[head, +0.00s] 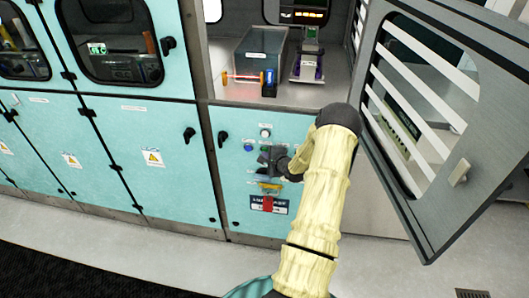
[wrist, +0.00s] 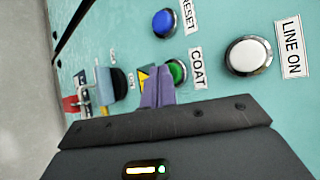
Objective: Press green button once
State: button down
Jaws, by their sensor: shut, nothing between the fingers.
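The green button (wrist: 177,72), labelled COAT, sits on the teal panel in the wrist view, and its lower left part is hidden behind my fingers. In the head view it shows as a small green spot (head: 264,148) just above my gripper. My gripper (wrist: 158,72) has its purple fingers shut with nothing between them. The fingertips overlap the edge of the green button in the wrist view. I cannot tell whether they touch it.
A blue RESET button (wrist: 164,22) and a white LINE ON button (wrist: 248,55) flank the green one. A black knob (wrist: 118,84) and a red tag (wrist: 70,104) are farther left. In the head view, an open grey door (head: 440,90) stands right of my arm.

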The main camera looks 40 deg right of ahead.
jog(key=shift+s+a, duration=0.4)
jog(key=shift+a, duration=0.15)
jog(key=shift+s+a+p, duration=0.6)
jog(key=shift+s+a, duration=1.05)
jog(key=shift+a, duration=0.25)
